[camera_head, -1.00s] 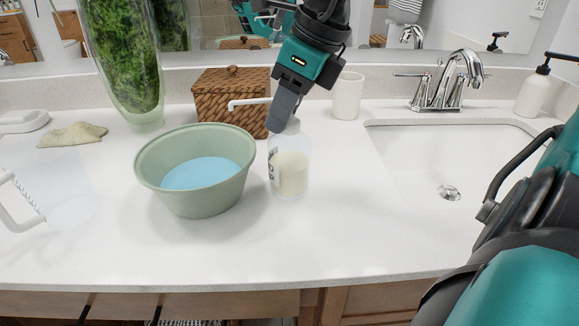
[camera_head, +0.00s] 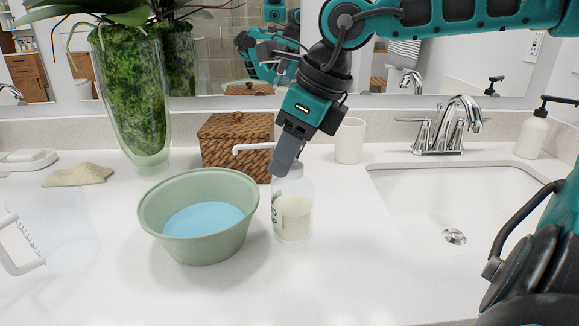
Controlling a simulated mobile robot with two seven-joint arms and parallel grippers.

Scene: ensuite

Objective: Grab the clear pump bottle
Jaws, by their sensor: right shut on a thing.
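The clear pump bottle (camera_head: 293,217) stands upright on the white counter, right of the green bowl. It holds a cream-coloured liquid, and its white spout points left above the bowl's right side. My right gripper (camera_head: 286,165) comes down from above and is shut on the top of the bottle, around its neck or pump. The fingers hide most of the pump head. I cannot tell whether the bottle's base touches the counter. My left gripper is not in view.
A green bowl (camera_head: 199,243) with blue contents stands close left of the bottle. Behind are a woven box (camera_head: 222,152), a white cup (camera_head: 350,141) and a tall moss-filled vase (camera_head: 135,95). A sink (camera_head: 425,205) with a chrome faucet (camera_head: 449,128) is at right. The front counter is clear.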

